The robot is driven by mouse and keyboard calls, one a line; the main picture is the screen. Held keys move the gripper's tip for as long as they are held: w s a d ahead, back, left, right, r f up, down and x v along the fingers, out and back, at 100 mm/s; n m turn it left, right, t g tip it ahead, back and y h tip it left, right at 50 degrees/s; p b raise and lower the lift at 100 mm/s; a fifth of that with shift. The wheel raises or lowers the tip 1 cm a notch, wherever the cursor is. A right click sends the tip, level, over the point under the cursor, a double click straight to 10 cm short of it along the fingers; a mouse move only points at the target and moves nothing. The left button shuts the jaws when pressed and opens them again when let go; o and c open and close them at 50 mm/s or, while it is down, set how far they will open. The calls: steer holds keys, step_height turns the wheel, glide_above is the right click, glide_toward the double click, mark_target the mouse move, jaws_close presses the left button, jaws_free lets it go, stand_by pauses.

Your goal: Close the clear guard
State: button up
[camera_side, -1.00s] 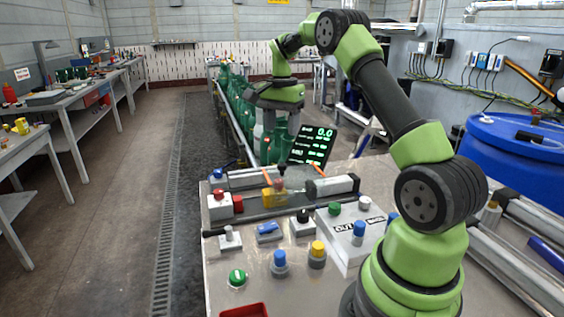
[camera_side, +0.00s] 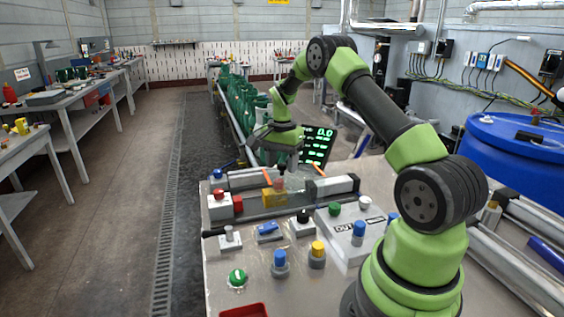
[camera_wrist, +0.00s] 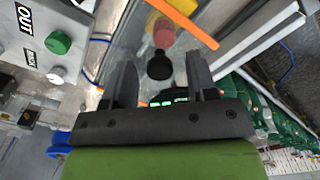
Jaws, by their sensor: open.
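The clear guard is hard to make out. Orange strips that look like its edges show in the side view (camera_side: 318,169) and in the wrist view (camera_wrist: 109,42). A black knob (camera_side: 281,170) stands by the yellow block and a reddish round part; the same black knob (camera_wrist: 159,66) shows between my fingers in the wrist view. My gripper (camera_side: 275,157) is open, pointing down just behind and above the knob. In the wrist view my gripper (camera_wrist: 160,80) has its fingers on either side of the knob in the picture; I cannot tell whether they touch anything.
A yellow block (camera_side: 273,197) sits on the rail near the grey cylinder (camera_side: 333,186). A grey control box (camera_side: 350,232) and several buttons and switches stand in front. A green-lit display (camera_side: 319,143) and a row of green bottles (camera_side: 240,97) are behind.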

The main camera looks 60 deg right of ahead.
jaws_close()
steer(key=w+a, duration=0.6)
steer(key=shift+w+a, duration=0.25)
steer(key=shift+w, duration=0.1)
steer(key=shift+r, duration=0.1)
jaws_free()
step_height(320, 180, up, 10)
stand_by(0.4)
